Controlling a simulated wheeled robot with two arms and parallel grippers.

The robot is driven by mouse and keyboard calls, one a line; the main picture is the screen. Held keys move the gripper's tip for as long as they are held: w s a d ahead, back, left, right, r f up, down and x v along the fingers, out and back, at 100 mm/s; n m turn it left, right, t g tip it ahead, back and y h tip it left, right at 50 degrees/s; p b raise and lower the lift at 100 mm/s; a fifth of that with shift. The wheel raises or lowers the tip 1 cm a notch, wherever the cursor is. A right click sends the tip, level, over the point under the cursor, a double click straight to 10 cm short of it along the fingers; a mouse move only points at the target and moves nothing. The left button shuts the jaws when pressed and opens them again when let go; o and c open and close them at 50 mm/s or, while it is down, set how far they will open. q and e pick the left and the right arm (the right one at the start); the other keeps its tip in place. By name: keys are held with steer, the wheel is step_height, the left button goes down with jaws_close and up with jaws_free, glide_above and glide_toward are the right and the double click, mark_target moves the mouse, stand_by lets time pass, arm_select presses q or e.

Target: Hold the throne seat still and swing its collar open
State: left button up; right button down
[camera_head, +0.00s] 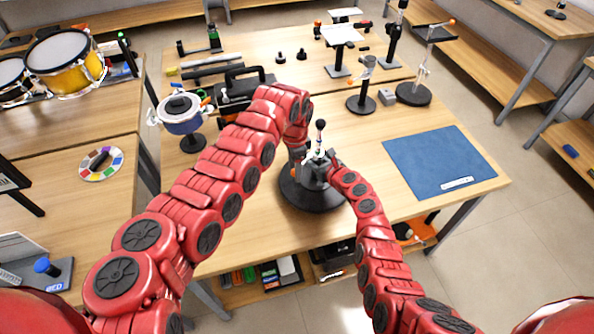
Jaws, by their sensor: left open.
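A wide black round disc (312,197), which looks like the throne seat, lies on the wooden table at the front middle. A white upright part (317,155) with a black knob on top rises from its middle. I cannot make out the collar; it is small and largely hidden by the grippers. My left gripper (298,164) comes down over the left of the disc's middle, open. My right gripper (322,168) is close to the upright part from the right. Whether it touches or grips anything is too small to tell.
A blue mat (437,162) lies right of the disc. A black toolbox (245,88) and a blue pot-like thing on a stand (182,113) are at the left. Several stands, including a black round-based one (361,103), stand behind. Yellow drums (66,61) are at far left.

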arm_select(q)
jaws_close()
steer(key=shift+w+a, duration=1.1)
steer(key=shift+w, duration=0.05)
steer(key=shift+o, duration=1.1)
jaws_free()
step_height(320, 180, up, 12)
steer(key=shift+s, duration=0.15)
